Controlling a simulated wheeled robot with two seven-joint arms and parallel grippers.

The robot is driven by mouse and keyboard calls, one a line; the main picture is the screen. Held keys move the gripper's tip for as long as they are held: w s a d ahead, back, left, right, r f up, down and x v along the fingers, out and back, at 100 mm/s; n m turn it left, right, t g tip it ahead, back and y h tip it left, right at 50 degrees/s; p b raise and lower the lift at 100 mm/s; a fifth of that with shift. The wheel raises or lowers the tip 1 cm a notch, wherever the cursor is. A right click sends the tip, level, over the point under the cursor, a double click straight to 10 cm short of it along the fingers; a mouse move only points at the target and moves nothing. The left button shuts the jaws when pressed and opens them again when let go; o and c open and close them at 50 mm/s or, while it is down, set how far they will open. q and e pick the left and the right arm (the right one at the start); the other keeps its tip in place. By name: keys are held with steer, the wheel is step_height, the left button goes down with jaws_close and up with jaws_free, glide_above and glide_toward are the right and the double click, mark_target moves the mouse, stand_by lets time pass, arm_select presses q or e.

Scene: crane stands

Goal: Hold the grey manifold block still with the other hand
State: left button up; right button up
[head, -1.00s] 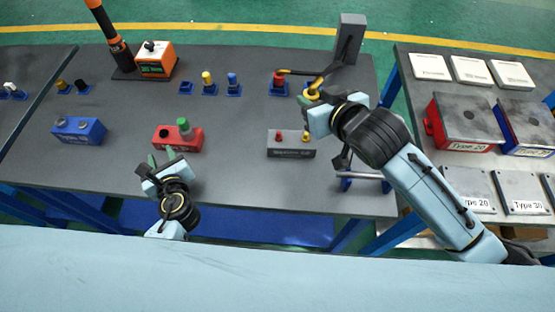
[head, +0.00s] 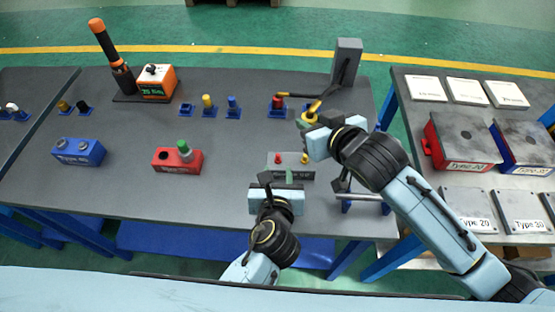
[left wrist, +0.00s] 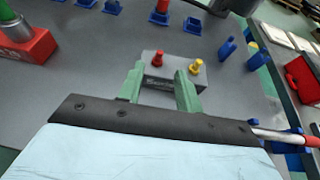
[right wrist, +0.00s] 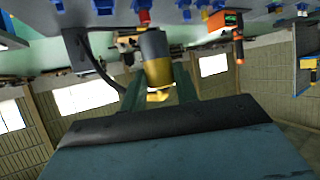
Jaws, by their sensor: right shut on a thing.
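The grey manifold block (head: 279,171) lies on the dark table, with a red and a yellow fitting on top. In the left wrist view the block (left wrist: 178,77) is just beyond my left fingers. My left gripper (head: 279,183) is at the block's near side, its green fingers (left wrist: 160,88) open and apart with nothing held. Whether a finger touches the block cannot be told. My right gripper (head: 312,128) is above and behind the block, shut on a yellow-and-grey cylindrical piece (right wrist: 157,62); its yellow end (head: 309,117) shows in the head view.
A grey post (head: 346,62) with a hose stands behind my right gripper. A red block (head: 180,165) with a green-topped fitting and a blue block (head: 80,152) lie to the left. Small blue holders stand further back. A side table (head: 440,178) with plates is at the right.

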mark_target(278, 157)
arm_select(q)
steer(key=x, duration=0.8)
steer(key=shift+w+f, duration=0.1)
steer(key=shift+w, duration=0.2)
jaws_close()
stand_by(0.8)
